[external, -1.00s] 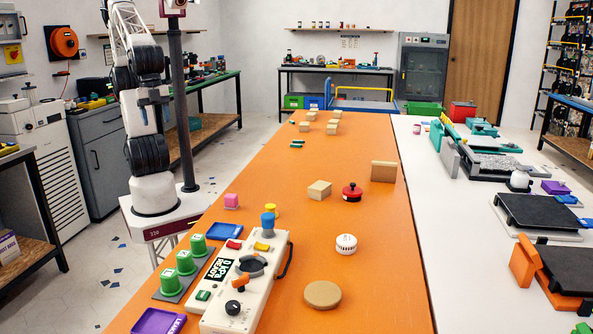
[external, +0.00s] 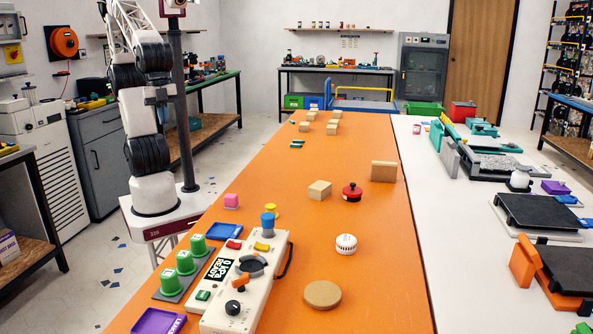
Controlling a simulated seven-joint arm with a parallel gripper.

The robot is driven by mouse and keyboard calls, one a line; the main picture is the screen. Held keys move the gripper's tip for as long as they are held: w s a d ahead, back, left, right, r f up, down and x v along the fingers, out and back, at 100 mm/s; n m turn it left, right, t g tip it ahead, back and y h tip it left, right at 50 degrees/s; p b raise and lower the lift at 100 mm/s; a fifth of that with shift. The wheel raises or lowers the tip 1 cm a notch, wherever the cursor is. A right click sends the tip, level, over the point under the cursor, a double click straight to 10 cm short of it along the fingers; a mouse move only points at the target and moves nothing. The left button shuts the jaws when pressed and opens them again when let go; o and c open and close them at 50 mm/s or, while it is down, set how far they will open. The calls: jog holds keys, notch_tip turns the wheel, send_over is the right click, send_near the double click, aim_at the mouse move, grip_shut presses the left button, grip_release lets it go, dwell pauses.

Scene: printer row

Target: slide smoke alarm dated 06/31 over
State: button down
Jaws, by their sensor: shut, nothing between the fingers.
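A small round white disc (external: 346,244), which looks like a smoke alarm, lies on the orange table right of the control box. Its side has dark marks, too small to read as a date. Another white rounded object (external: 520,179) stands on the white table at the right; I cannot tell whether it is an alarm. My arm rises from its base at the left and leaves the picture at the top. My gripper is out of view, and nothing of mine touches the white disc.
The control box (external: 248,285) stands left of the disc. A round tan disc (external: 322,295) lies in front of it. A red knobbed object (external: 352,192) and wooden blocks (external: 319,190) lie behind it. The orange surface right of the disc is clear.

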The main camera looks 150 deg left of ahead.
aim_at(345, 240)
jog(key=w+a+f+m, duration=0.2)
jog(key=w+a+f, duration=0.1)
jog(key=w+a, duration=0.8)
jog(key=w+a+f+m, duration=0.2)
jog(key=w+a+f, duration=0.35)
jog(key=w, duration=0.95)
jog(key=w+a+f+m, duration=0.1)
jog(key=w+a+f, duration=0.2)
jog(key=a+f, duration=0.3)
jog(key=w+a+f+m, duration=0.1)
jog(key=w+a+f, duration=0.3)
jog(key=a, duration=0.7)
jog(key=w+a+f+m+g+h, duration=0.1)
jog(key=w+a+f, duration=0.3)
jog(key=a+f, duration=0.4)
jog(key=shift+w+a+f+m, duration=0.1)
jog(key=shift+a+f+m, duration=0.2)
jog(key=shift+a+m, duration=0.3)
jog(key=shift+w+d, duration=0.1)
jog(key=shift+w, duration=0.05)
jog(key=w+d, duration=0.8)
jog(key=shift+w+d+f, duration=0.1)
jog(key=shift+f, duration=0.75)
